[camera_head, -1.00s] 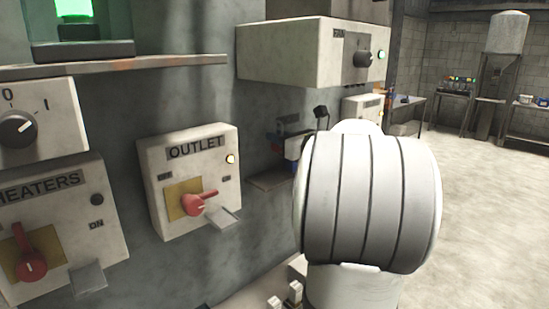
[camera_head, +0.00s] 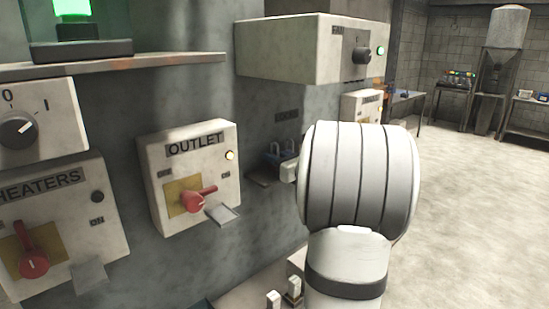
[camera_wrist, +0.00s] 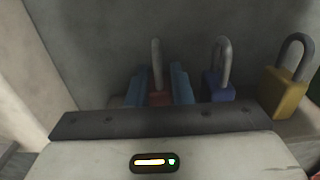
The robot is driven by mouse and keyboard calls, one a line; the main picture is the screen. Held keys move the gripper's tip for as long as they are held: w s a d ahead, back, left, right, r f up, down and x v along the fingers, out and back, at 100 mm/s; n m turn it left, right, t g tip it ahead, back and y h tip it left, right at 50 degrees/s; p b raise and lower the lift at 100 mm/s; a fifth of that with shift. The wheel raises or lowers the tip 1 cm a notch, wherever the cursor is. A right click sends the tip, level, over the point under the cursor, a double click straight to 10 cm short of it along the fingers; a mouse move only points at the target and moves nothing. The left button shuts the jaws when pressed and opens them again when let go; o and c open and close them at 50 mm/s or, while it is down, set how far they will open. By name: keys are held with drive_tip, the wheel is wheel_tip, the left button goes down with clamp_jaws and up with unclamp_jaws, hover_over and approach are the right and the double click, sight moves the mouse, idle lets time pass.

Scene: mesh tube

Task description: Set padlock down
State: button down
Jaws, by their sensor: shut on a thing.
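In the wrist view, my gripper (camera_wrist: 158,80) has its two blue fingers shut on a red padlock (camera_wrist: 157,99). The padlock's grey shackle stands upright between and above the fingers. A blue padlock (camera_wrist: 219,86) stands just to the right, and a yellow padlock (camera_wrist: 284,93) stands further right, both upright. In the head view, my gripper is mostly hidden behind my arm, close to a small shelf (camera_head: 264,181) on the grey wall under a dark label. Shackles show there. Whether the red padlock touches the shelf cannot be told.
An OUTLET box (camera_head: 212,161) with a red handle is left of the shelf. A HEATERS box (camera_head: 62,215) is further left. A FAN box (camera_head: 290,50) juts out above the shelf. Open floor (camera_head: 480,220) lies to the right.

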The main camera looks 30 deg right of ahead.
drive_tip(key=c, duration=1.3)
unclamp_jaws()
drive_tip(key=shift+f, duration=0.1)
drive_tip(key=shift+r+p, duration=0.3)
drive_tip(key=shift+p, duration=0.05)
drive_tip(key=s, duration=0.4)
drive_tip(key=s+d+b, duration=0.1)
drive_tip(key=s, duration=0.3)
drive_tip(key=s+b, duration=0.1)
drive_tip(key=s, duration=0.3)
drive_tip(key=shift+d+f, duration=0.15)
drive_tip(key=shift+d, duration=0.2)
drive_tip(key=shift+a, duration=0.1)
